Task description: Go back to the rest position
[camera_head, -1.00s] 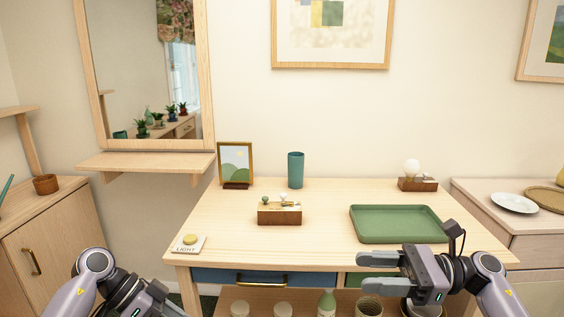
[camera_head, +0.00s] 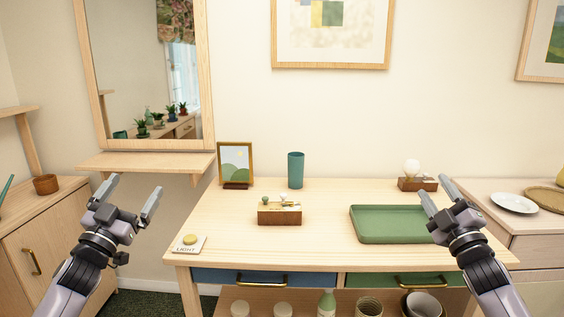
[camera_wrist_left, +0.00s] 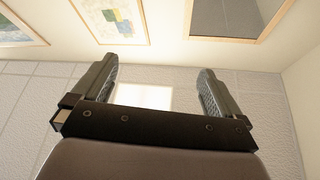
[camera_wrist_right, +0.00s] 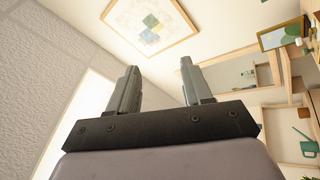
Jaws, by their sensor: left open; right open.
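My left gripper (camera_head: 130,195) is raised at the left of the head view, left of the table, with its fingers pointing up and apart. It is open and empty; its fingers also show in the left wrist view (camera_wrist_left: 157,85), with ceiling and wall behind. My right gripper (camera_head: 434,192) is raised at the right, in front of the green tray's right end, fingers pointing up. It is open and empty; the right wrist view (camera_wrist_right: 160,88) shows a gap between its fingers. Neither gripper touches anything that I can see.
The wooden table (camera_head: 330,205) bears a green tray (camera_head: 385,238), a teal cup (camera_head: 296,170), a picture frame (camera_head: 236,164), a small wooden block (camera_head: 279,217), a light button (camera_head: 189,243) and a bulb lamp (camera_head: 411,175). A wall shelf (camera_head: 146,162) lies behind my left gripper.

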